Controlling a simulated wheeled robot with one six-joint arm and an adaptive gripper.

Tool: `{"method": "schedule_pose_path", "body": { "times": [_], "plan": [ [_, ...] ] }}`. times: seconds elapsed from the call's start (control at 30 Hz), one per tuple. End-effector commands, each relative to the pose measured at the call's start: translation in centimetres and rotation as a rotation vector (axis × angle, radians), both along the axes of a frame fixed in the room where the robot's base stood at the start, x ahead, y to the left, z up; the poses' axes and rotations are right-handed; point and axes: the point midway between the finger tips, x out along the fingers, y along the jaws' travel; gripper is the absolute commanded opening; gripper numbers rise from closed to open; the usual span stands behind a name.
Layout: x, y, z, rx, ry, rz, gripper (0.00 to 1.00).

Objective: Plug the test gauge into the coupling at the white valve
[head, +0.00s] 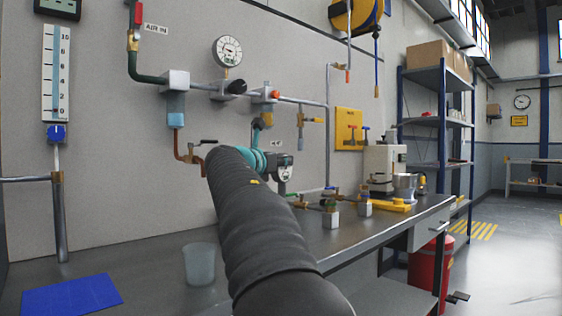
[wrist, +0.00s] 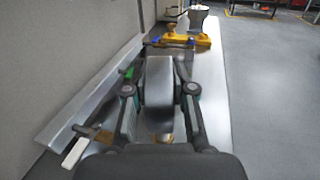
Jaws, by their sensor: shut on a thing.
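My gripper (wrist: 161,76) is shut on the test gauge (wrist: 158,92), a grey block-like body between the two fingers in the wrist view. In the head view my arm hides most of the gripper; the gauge's grey body (head: 284,168) shows just past it, above the bench. A white valve lever (wrist: 75,152) shows at the lower left of the wrist view, beside brass fittings (wrist: 97,133), left of my left finger. The coupling itself is not clear there. The gauge appears apart from these fittings.
Farther along the bench (head: 340,240) are a green lever (wrist: 129,73), blue levers (wrist: 158,41) and a yellow fixture (wrist: 187,41). Pipes with a round dial (head: 229,50) run on the wall. A clear cup (head: 199,263) and blue mat (head: 72,295) are at the near left.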

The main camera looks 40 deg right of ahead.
Motion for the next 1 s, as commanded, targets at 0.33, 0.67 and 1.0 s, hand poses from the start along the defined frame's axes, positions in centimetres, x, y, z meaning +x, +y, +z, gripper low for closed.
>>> {"method": "schedule_pose_path", "body": {
  "times": [0.33, 0.67, 1.0],
  "plan": [
    [-0.04, 0.01, -0.73, -0.001, -0.001, 0.0, 0.0],
    [-0.02, 0.01, -0.94, -0.001, -0.001, 0.0, 0.54],
    [-0.2, 0.55, -0.97, 0.0, -0.001, 0.001, 0.54]
  ]
}}
